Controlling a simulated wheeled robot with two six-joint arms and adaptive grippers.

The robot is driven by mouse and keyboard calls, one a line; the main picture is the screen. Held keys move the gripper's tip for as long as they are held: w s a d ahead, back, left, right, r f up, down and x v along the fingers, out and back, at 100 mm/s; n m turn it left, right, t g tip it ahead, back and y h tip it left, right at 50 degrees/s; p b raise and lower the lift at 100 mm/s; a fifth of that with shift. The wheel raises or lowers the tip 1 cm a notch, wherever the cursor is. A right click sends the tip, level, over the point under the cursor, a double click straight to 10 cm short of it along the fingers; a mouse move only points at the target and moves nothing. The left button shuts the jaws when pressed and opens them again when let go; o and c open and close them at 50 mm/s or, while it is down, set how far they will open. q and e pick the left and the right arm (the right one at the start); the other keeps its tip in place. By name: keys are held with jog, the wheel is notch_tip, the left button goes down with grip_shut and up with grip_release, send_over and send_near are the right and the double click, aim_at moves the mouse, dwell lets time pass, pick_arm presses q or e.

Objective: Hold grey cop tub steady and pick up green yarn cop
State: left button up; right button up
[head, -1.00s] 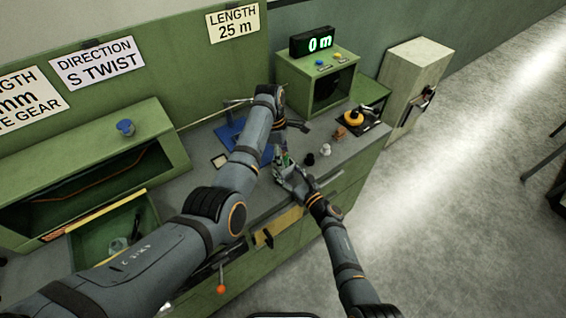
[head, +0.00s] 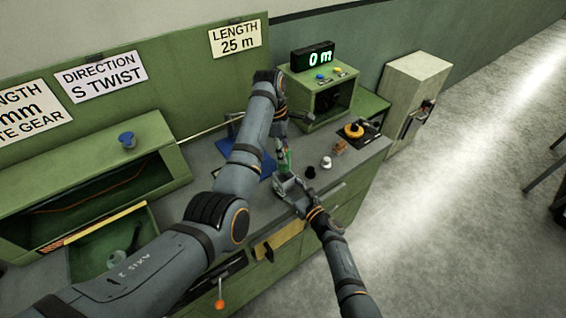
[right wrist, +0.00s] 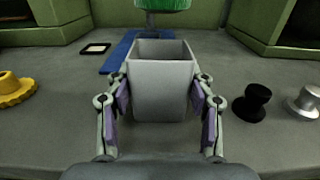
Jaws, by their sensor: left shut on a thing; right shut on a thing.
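The grey cop tub (right wrist: 160,86) stands upright between the fingers of my right gripper (right wrist: 160,100), which is shut on its sides; the inside that I see looks empty. The tub also shows small in the head view (head: 287,187). The green yarn cop (head: 285,160) hangs below my left gripper (head: 282,130), which is shut on it, partly hidden by distance and the arm. In the right wrist view the cop's lower part (right wrist: 162,4) shows above the tub's far rim, apart from it.
A blue mat (right wrist: 122,52) lies behind the tub.

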pick_arm(q)
notch_tip(320, 180, up, 2)
jog(key=shift+r, duration=0.15)
pick_arm(e)
jog(key=o, duration=1.2)
jog(key=shift+o, duration=0.2)
jog(key=v, duration=1.2)
